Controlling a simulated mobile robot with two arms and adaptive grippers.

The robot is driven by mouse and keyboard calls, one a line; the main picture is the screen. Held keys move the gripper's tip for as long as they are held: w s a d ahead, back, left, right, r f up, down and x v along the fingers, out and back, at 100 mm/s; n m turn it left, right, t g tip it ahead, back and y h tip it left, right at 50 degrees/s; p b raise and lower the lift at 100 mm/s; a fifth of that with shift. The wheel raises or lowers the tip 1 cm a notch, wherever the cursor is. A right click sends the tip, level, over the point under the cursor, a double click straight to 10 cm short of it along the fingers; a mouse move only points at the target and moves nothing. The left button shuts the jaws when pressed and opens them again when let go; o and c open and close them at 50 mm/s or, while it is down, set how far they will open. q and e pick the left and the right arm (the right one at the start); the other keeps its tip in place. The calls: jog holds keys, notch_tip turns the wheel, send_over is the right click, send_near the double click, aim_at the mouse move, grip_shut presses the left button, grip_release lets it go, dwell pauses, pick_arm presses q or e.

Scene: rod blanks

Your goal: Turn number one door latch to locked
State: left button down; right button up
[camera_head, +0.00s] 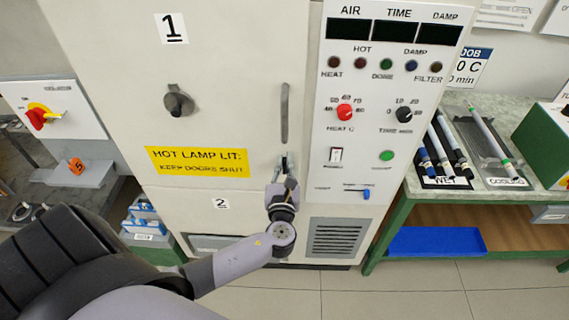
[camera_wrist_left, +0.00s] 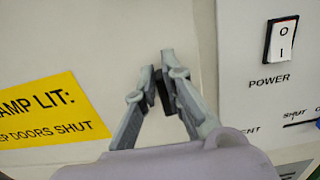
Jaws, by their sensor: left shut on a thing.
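The number one door (camera_head: 225,70) is a large cream panel marked "1", and it appears shut. A small grey latch (camera_head: 286,160) sits at its lower right edge, below a vertical handle. My left gripper (camera_head: 287,180) is at the latch, with its fingers pointing up at the door. In the left wrist view the fingertips (camera_wrist_left: 160,85) are closed on the latch (camera_wrist_left: 168,58), whose grey upper end sticks up between them. The fingers hide most of the latch, so its exact turn is hard to tell. My right gripper is not in view.
The vertical handle (camera_head: 285,112) stands just above the latch. A control panel (camera_head: 365,110) with knobs and a power switch (camera_wrist_left: 282,40) is close on the right. Door two lies below. A green-framed bench (camera_head: 430,207) with rods stands at the right.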

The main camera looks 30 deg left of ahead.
aim_at(276, 160)
pick_arm(q)
jog(key=shift+s+a+f+n+b, duration=0.2)
jog(key=shift+a+f+n+b, duration=0.2)
jog(key=shift+n+b, duration=2.25)
jog(key=shift+s+a+f+n+b, duration=0.35)
jog(key=shift+n+b, duration=1.45)
jog(key=shift+n, duration=1.55)
jog(key=shift+s+a+f+n+b, duration=0.1)
jog(key=shift+a+f+n+b, duration=0.35)
jog(key=shift+n+b, duration=2.2)
jog(key=shift+d+n+p, duration=0.1)
jog(key=shift+n+p, duration=0.25)
jog(key=shift+n, duration=0.2)
jog(key=c, duration=1.7)
grip_release()
